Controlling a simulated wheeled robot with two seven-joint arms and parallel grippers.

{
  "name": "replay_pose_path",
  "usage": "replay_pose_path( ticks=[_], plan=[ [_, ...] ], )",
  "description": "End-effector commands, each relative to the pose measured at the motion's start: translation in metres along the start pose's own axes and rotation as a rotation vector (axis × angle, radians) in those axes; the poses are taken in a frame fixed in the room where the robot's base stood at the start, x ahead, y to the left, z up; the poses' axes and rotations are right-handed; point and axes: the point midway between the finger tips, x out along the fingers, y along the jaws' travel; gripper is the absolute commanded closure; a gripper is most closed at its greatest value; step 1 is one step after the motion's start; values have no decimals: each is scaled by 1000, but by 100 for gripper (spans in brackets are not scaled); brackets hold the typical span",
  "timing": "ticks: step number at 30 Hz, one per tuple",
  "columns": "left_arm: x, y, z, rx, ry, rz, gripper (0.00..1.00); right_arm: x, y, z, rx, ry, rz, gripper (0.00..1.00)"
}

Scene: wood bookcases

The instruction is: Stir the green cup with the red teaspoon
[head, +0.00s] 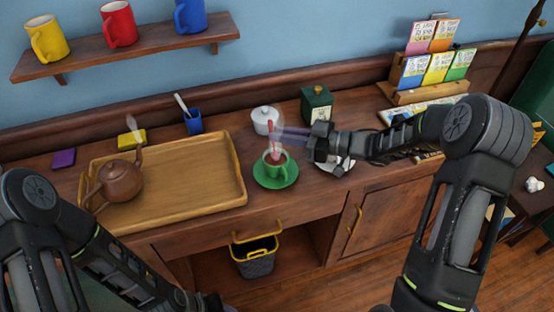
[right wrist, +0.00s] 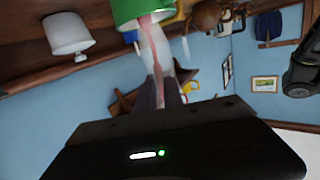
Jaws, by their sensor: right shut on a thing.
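The green cup (head: 275,169) stands on a green saucer (head: 262,180) on the wooden counter, with dark liquid inside and pale steam above it. The red teaspoon (head: 273,135) stands nearly upright, its lower end inside the cup. My right gripper (head: 287,137) comes in from the right and is shut on the teaspoon's upper part, above the rim. In the right wrist view the green cup (right wrist: 138,10) is cut off at the top edge, and the teaspoon (right wrist: 152,32) runs from it toward the fingers. My left arm is at lower left; its gripper is out of view.
A wooden tray (head: 236,172) with a brown teapot (head: 120,181) lies left of the cup. A white lidded pot (head: 265,119) and a dark green box (head: 316,103) stand behind. A blue cup (head: 193,121) holds a spoon. White dishware sits right, partly hidden.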

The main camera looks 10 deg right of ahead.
Motion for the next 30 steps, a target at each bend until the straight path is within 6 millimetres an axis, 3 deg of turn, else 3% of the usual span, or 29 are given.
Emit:
replay_pose_path(
  ticks=[12, 30],
  plan=[
    [-27, 10, 0, 0, 0, 0, 57, -4, -2, -36, 0, 0, 0, 100],
    [-27, 10, 0, 0, 0, 0, 57, -4, -2, -36, 0, 0, 0, 100]
  ],
)
